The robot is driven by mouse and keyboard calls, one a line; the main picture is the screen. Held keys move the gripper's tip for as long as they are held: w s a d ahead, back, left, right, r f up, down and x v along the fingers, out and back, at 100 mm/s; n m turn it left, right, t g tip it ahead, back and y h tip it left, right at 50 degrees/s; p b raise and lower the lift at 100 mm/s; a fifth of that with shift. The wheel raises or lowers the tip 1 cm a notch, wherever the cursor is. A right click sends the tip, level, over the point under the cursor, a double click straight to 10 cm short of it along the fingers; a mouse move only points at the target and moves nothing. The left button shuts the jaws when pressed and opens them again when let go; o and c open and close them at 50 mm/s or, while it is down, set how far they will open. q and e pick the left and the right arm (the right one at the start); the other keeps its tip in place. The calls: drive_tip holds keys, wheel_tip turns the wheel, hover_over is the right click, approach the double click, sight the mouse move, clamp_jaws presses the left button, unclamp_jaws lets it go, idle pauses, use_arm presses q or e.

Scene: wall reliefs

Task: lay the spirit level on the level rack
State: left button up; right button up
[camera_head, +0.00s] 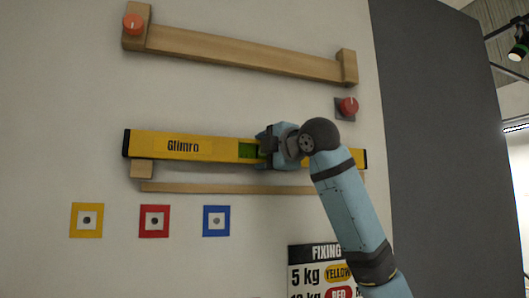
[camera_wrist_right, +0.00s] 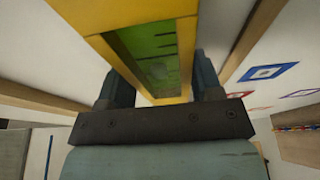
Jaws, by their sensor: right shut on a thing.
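The yellow spirit level (camera_head: 205,147) has black ends, a green vial window and the word Glimro. It lies nearly level along the wall, with its right end dipping slightly. My right gripper (camera_head: 266,148) is shut on it right of its middle, beside the green window. In the right wrist view the level (camera_wrist_right: 150,15) runs between the two fingers (camera_wrist_right: 162,88). A wooden rail with a block (camera_head: 142,169) at its left is just below the level; whether they touch I cannot tell. A second wooden rack (camera_head: 240,55) with raised end blocks is higher up. My left gripper is not in view.
An orange knob (camera_head: 134,24) is on the upper rack's left end. A red knob (camera_head: 348,106) is on the wall below its right end. Yellow, red and blue square plates (camera_head: 154,205) and a sign (camera_head: 318,270) are lower down.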

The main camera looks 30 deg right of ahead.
drive_tip(key=shift+f, duration=0.35)
idle(0.4)
drive_tip(key=o, duration=1)
drive_tip(key=s, duration=1.4)
drive_tip(key=shift+d+b, duration=0.3)
drive_tip(key=shift+d, duration=0.1)
